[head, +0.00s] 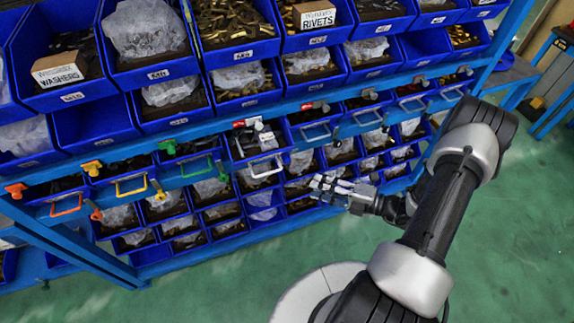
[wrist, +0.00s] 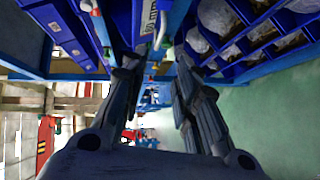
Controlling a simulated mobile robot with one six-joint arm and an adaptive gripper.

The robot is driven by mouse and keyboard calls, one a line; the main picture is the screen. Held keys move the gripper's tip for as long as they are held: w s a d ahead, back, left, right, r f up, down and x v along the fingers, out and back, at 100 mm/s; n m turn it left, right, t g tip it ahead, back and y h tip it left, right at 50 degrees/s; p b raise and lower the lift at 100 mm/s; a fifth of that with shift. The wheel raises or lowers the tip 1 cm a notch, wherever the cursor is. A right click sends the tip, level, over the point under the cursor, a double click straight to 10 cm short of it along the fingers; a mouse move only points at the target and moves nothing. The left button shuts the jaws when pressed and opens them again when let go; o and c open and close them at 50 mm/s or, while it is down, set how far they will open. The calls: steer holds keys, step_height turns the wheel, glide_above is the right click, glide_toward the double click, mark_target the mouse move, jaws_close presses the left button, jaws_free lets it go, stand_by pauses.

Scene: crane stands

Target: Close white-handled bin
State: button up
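The white-handled bin (head: 258,142) is a blue drawer in the middle row of the rack. It stands out further than the bins beside it, and its white handle (head: 266,168) hangs at its front. My gripper (head: 320,186) is to the right of the handle and slightly lower in the head view, apart from it. In the wrist view my gripper (wrist: 157,62) has its two fingers spread with nothing between them. A pale handle (wrist: 163,28) and a blue bin front with a partly readable label show beyond the fingertips; I cannot tell for sure which bin this is.
Neighbouring drawers have a green handle (head: 198,166), a yellow handle (head: 131,187), an orange handle (head: 66,206) and grey handles (head: 316,131). Open blue bins fill the rows above and below. The green floor (head: 470,240) in front is clear.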

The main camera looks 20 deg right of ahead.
mark_target(267, 173)
steer(key=b+x, duration=0.1)
steer(key=x, duration=0.8)
steer(key=b+x, duration=0.1)
steer(key=x, duration=0.7)
steer(key=shift+a, duration=0.5)
steer(key=shift+c, duration=0.3)
jaws_close()
steer(key=shift+w+b, duration=0.15)
steer(key=shift+b, duration=0.15)
